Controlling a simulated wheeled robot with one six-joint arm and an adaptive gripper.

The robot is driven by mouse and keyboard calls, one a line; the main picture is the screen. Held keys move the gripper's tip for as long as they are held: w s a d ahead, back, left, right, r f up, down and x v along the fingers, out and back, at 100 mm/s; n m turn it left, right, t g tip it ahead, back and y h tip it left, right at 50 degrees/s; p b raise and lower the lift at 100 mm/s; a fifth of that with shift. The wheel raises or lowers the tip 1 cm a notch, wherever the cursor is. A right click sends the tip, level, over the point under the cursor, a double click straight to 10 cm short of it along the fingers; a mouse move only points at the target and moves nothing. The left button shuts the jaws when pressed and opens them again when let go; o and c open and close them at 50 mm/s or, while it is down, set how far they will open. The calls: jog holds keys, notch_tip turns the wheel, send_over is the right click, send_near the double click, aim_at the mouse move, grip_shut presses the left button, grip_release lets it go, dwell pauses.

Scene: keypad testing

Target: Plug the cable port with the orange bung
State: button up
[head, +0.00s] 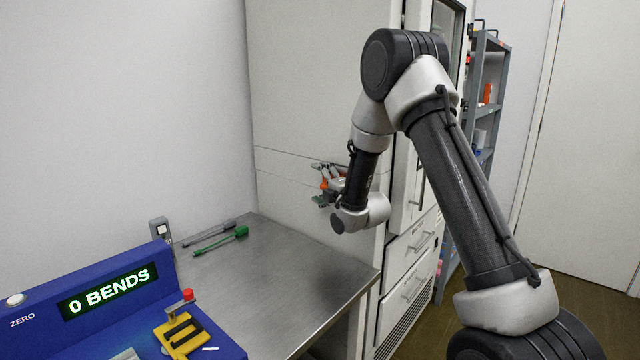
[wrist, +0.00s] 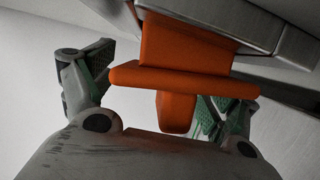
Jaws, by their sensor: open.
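The orange bung (wrist: 185,85) is large in the wrist view, with a wide flange, a block above it and a narrow tab toward my gripper. The block's upper end meets a grey metal collar (wrist: 275,35), apparently the cable port; how deep it sits is hidden. My gripper (wrist: 165,90) is open, with one finger left of the bung and one right, and gaps show beside the tab. In the head view my gripper (head: 328,180) is by the white cabinet's side wall, and a little orange of the bung (head: 324,185) shows between the fingers. The port is hidden there.
The tall white cabinet (head: 310,90) stands behind a steel bench (head: 270,280). On the bench are a blue tester (head: 110,300) with a "0 BENDS" display and green-headed tools (head: 225,240). A grey shelf rack (head: 485,120) stands beyond the cabinet.

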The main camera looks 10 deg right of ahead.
jog(key=v, duration=1.1)
jog(key=shift+s, duration=0.35)
jog(key=shift+c, duration=0.5)
